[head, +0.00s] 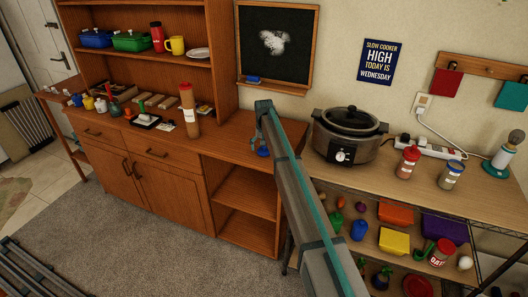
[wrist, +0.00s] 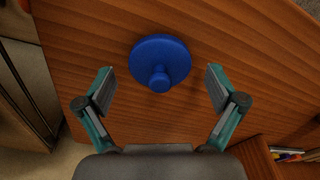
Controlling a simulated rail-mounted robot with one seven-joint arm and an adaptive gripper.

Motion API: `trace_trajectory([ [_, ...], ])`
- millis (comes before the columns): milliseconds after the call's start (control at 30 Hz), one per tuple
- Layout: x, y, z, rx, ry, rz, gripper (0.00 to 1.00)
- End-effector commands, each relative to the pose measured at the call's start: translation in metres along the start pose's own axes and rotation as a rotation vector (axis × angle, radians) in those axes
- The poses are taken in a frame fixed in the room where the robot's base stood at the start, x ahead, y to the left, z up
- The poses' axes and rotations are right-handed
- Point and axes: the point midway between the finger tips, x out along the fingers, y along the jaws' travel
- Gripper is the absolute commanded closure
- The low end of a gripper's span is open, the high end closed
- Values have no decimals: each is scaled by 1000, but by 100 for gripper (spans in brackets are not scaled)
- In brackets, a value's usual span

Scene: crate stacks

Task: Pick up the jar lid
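The jar lid looks to be the blue round disc with a knob (wrist: 160,62) on the wooden surface in the wrist view. It also shows as a small blue spot (head: 263,152) on the wooden counter in the head view, below the end of my arm. My gripper (wrist: 160,80) is open and empty, with one finger on each side of the lid and a gap on both sides. In the head view the gripper is small and partly hidden by my arm, so its exact height over the lid is unclear.
A slow cooker (head: 347,132) stands on the table to the right of my arm. A chalkboard (head: 277,45) hangs behind. The counter (head: 235,135) around the lid is clear.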

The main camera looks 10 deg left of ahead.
Motion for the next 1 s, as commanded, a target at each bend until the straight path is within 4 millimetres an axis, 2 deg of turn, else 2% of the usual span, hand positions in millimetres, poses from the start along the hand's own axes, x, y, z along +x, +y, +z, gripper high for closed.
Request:
trace_trajectory([
  [33,0,0,0,0,0,0,20],
  [200,0,0,0,0,0,0,48],
  [233,0,0,0,0,0,0,51],
  [667,-4,0,-1,0,0,0,51],
  [767,-9,0,-2,0,1,0,51],
  [933,-30,0,-4,0,2,0,51],
  [1000,-40,4,6,0,2,0,51],
])
